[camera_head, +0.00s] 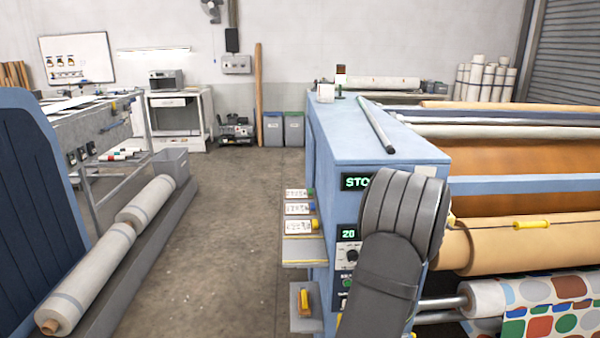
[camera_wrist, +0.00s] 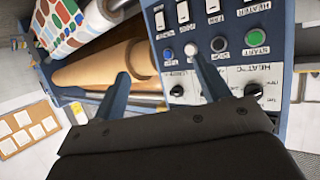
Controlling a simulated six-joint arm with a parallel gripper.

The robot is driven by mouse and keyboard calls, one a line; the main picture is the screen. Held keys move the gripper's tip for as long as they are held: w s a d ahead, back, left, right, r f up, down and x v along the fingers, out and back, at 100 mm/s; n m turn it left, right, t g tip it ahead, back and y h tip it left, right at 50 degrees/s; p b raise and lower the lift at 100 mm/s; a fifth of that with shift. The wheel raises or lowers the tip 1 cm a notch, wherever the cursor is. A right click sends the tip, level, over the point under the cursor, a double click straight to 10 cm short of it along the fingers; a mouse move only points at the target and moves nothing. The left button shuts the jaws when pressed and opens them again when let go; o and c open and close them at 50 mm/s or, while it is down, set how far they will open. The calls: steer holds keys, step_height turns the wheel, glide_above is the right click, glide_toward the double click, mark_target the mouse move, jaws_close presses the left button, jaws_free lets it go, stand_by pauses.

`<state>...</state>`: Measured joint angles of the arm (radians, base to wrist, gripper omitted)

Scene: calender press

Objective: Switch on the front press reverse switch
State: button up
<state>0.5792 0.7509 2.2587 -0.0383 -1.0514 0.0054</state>
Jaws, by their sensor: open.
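The blue press cabinet (camera_head: 345,135) stands right of centre in the head view. My arm covers much of its front control panel, where a green display and a dial show. The wrist view shows the panel (camera_wrist: 228,70) close up, tilted. White rocker switches (camera_wrist: 183,12) sit along its top, with small labels; I cannot tell which one is the reverse switch. Below are a blue button, a white button, a black button and a green START button (camera_wrist: 250,54). My gripper (camera_wrist: 157,62) is open and empty. Its right finger overlaps the panel near the white button; contact cannot be told.
A tan roll (camera_head: 510,245) and a colourful patterned roll (camera_head: 540,293) lie right of the panel in the head view. Small shelves with cards and a yellow object (camera_head: 304,300) jut from the cabinet's left side. The floor aisle (camera_head: 220,240) is open to the left.

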jaws_close()
stand_by(1.4)
